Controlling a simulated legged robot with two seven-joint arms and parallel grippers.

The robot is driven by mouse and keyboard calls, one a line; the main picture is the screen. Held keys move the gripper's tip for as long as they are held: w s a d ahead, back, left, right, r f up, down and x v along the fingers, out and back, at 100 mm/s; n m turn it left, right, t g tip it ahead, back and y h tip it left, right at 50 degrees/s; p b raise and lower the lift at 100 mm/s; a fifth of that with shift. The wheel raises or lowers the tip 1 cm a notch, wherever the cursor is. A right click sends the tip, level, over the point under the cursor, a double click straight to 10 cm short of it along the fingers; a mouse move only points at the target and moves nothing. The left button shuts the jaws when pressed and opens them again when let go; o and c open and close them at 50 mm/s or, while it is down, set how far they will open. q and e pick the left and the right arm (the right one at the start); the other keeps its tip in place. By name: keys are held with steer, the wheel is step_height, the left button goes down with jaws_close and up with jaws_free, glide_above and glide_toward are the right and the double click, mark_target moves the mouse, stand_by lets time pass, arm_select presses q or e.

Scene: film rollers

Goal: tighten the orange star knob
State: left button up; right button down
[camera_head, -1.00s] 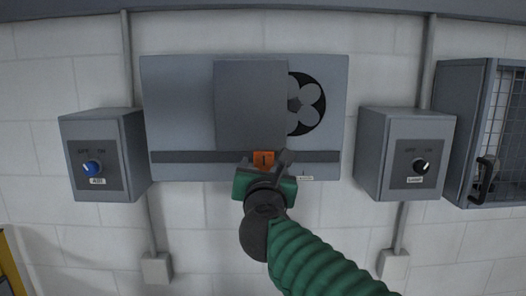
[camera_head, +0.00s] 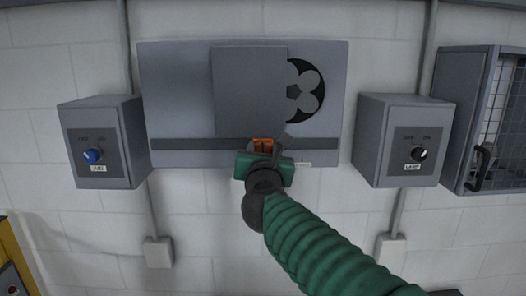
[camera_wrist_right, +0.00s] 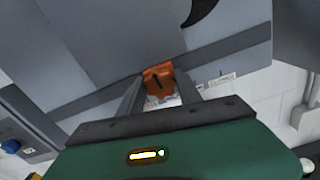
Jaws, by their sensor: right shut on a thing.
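The orange star knob (camera_head: 263,145) sits at the lower middle of the grey wall panel, on its dark horizontal strip. It also shows in the right wrist view (camera_wrist_right: 158,82), with a dark mark on its face, between my two fingers. My right gripper (camera_head: 266,148) comes up from below and is shut on the knob, hiding part of it in the head view. In the wrist view the fingers (camera_wrist_right: 160,92) reach to either side of the knob. My left gripper is not in view.
A grey cover plate (camera_head: 248,90) stands above the knob, beside a dark round opening with rollers (camera_head: 304,90). A box with a blue switch (camera_head: 92,156) is at left, and a box with a black switch (camera_head: 420,154) at right. A mesh-door cabinet (camera_head: 480,120) is far right.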

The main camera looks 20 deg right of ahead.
steer(key=shift+n, duration=0.3)
steer(key=n+p, duration=0.1)
steer(key=n, duration=0.4)
steer(key=shift+a+f+n+p, duration=0.15)
steer(key=shift+n+p, duration=0.65)
steer(key=shift+n, duration=2)
steer(key=shift+w, duration=0.1)
steer(key=c, duration=0.8)
jaws_free()
steer(key=b+v, duration=1)
steer(key=v, duration=0.6)
steer(key=shift+a, duration=0.15)
